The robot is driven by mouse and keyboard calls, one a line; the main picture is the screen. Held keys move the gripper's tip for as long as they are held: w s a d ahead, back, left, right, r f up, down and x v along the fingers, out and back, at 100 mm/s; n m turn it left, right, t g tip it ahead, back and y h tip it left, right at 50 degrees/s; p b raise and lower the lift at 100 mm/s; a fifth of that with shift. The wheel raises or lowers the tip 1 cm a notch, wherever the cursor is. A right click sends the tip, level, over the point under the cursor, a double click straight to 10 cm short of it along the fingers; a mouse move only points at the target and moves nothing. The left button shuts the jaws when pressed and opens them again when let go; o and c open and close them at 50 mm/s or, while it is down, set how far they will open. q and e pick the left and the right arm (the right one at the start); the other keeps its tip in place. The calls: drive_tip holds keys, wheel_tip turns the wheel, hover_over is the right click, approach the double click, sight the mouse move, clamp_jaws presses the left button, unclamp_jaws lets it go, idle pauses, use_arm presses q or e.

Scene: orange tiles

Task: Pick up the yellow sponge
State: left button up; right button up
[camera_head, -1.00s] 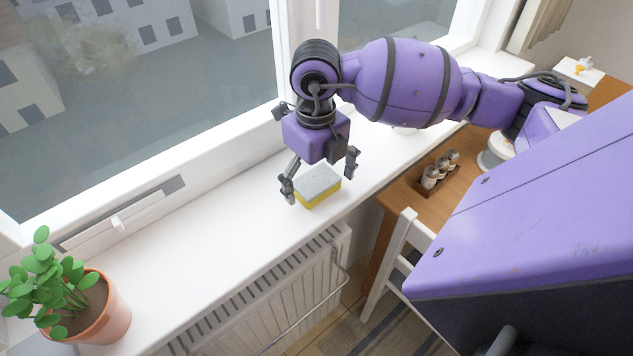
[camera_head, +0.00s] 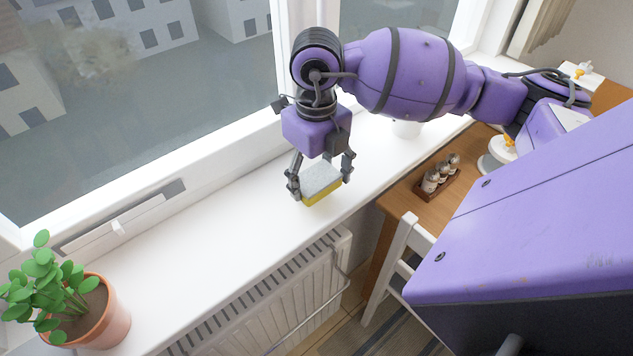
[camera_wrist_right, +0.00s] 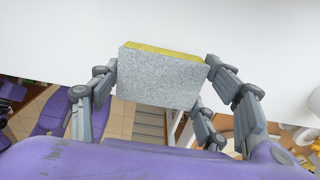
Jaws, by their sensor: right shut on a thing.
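The sponge (camera_head: 322,182) has a grey top and a yellow lower layer. It is at the white window sill, between the fingers of my right gripper (camera_head: 320,186). The right gripper points down and is shut on the sponge by its two sides. In the right wrist view the sponge (camera_wrist_right: 160,78) shows its grey face with a yellow edge, with the gripper fingers (camera_wrist_right: 158,85) on either side. I cannot tell whether the sponge still touches the sill. My left gripper is not in view.
The white sill (camera_head: 215,225) is clear to the left up to a potted plant (camera_head: 92,315). A radiator (camera_head: 262,305) is below the sill. A wooden table (camera_head: 400,200) with a shaker rack (camera_head: 437,182) and a white chair (camera_head: 392,262) are at the right.

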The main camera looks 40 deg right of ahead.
drive_tip(key=s+a+r+p, duration=0.4)
drive_tip(key=s+a+r, duration=0.2)
drive_tip(key=s+r, duration=0.4)
drive_tip(key=shift+s+r, duration=0.35)
drive_tip(key=shift+s, duration=0.95)
drive_tip(key=shift+o, duration=0.7)
drive_tip(key=shift+c, duration=1.4)
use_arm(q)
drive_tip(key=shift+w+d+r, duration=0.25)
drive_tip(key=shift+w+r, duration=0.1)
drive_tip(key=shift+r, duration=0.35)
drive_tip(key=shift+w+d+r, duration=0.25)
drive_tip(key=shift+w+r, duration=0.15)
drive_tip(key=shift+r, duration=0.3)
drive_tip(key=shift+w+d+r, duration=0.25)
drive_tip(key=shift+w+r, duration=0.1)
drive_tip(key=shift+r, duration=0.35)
use_arm(e)
drive_tip(key=shift+c, duration=0.2)
drive_tip(key=shift+n, duration=0.3)
